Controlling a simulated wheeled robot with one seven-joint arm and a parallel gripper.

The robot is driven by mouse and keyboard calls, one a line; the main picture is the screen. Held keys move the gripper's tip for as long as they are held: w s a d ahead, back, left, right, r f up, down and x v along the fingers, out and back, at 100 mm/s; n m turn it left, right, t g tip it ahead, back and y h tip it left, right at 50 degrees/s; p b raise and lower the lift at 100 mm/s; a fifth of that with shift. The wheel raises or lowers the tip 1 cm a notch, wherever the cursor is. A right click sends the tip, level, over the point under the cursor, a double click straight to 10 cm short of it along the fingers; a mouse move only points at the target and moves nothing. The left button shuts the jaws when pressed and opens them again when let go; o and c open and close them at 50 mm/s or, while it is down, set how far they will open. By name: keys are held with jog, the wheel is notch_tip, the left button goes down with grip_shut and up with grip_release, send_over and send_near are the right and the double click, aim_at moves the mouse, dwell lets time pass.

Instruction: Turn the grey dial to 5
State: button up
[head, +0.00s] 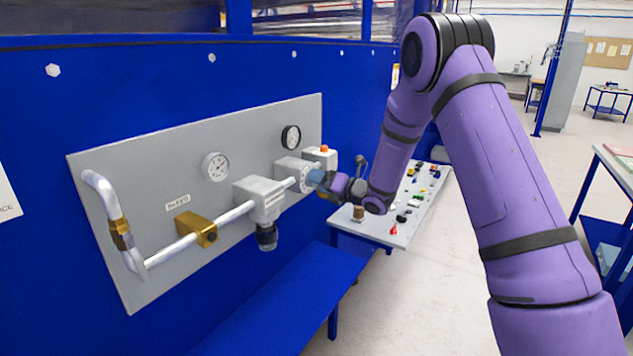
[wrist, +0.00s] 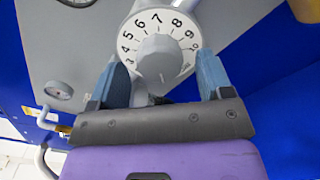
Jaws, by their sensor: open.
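The grey dial (wrist: 158,58) shows in the wrist view as a round knob on a white face ringed with black numbers, with 3 to 9 readable. A small pale mark on the knob's upper edge points roughly toward 6; I cannot read the setting exactly. My gripper (wrist: 160,82) is open, with one blue finger on each side of the knob's lower part. I cannot tell whether the fingers touch it.
The dial sits on a grey wall panel (head: 150,175) with a silver pipe (head: 168,251), a brass valve (head: 197,229), a white gauge (head: 216,167) and a black gauge (head: 291,137). A white box with an orange button (head: 323,149) is close right. A table (head: 405,228) holds small items.

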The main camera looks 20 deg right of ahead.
jog(key=shift+w+a, duration=0.45)
jog(key=shift+w, duration=0.15)
jog(key=shift+c, duration=0.5)
jog(key=c, duration=0.8)
